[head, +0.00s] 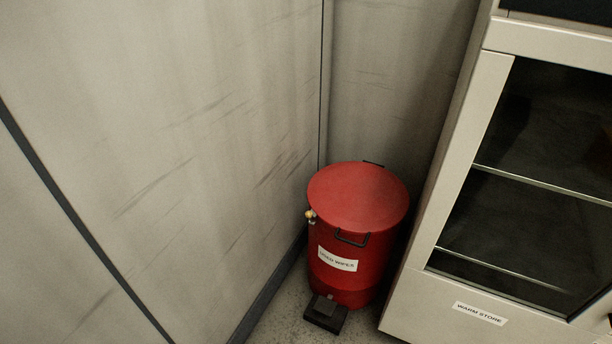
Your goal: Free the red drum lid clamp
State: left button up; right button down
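A red drum (342,279) stands upright on the floor in the corner, in the lower middle of the head view. Its round red lid (358,196) lies flat on top and looks closed. A small brass-coloured fitting (310,215) sits at the left of the rim; I cannot tell whether it is the clamp. A black wire handle (352,239) is on the front below the rim. A white label (337,259) is on the front, and a black pedal (325,313) is at the base. Neither of my grippers is in view.
A pale cabinet with glass doors and shelves, labelled "WARM STORE" (479,313), stands close to the right of the drum. A scuffed pale wall (180,130) is on the left. A patch of bare floor (290,322) shows in front of the drum.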

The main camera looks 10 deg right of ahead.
aim_at(309, 214)
jog(key=i+j, duration=0.1)
jog(key=i, duration=1.05)
jog(key=k+j+u, duration=0.05)
